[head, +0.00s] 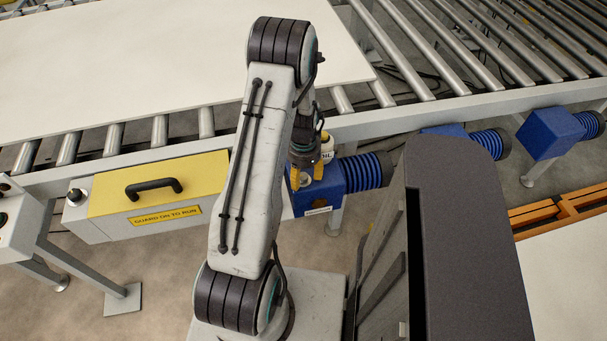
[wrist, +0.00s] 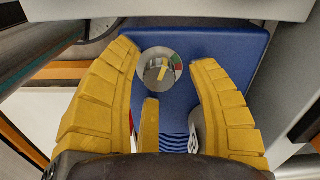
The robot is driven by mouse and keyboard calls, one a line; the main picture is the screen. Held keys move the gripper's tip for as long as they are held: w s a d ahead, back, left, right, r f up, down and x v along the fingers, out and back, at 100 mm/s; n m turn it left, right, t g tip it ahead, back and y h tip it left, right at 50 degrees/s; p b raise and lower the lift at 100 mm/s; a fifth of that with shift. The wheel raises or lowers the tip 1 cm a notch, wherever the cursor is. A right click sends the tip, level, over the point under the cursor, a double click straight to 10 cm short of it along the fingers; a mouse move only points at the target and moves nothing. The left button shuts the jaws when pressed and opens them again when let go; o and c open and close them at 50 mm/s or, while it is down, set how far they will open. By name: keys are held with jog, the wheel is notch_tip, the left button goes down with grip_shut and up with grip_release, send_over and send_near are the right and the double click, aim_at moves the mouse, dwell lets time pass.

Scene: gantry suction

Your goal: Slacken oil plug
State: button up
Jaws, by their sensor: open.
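My gripper (head: 308,178) is open and empty, its yellow fingers above the nearest blue gear unit (head: 325,190) under the conveyor edge. In the wrist view my gripper (wrist: 165,58) has its fingertips spread on either side of a round, shiny, mirror-like disc on the blue housing (wrist: 225,55). This disc (wrist: 160,70) may be the oil plug; I cannot tell for sure. A clear gap shows between the disc and the right finger; the left fingertip lies close to its edge.
A roller conveyor (head: 440,95) carries a large pale board (head: 170,50). A yellow guard box (head: 160,185) with a black handle stands left of the gear unit. More blue units (head: 550,133) sit along the rail to the right. Orange bars (head: 560,208) lie at far right.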

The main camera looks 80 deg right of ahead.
dwell(0.3)
grip_shut()
dwell(0.4)
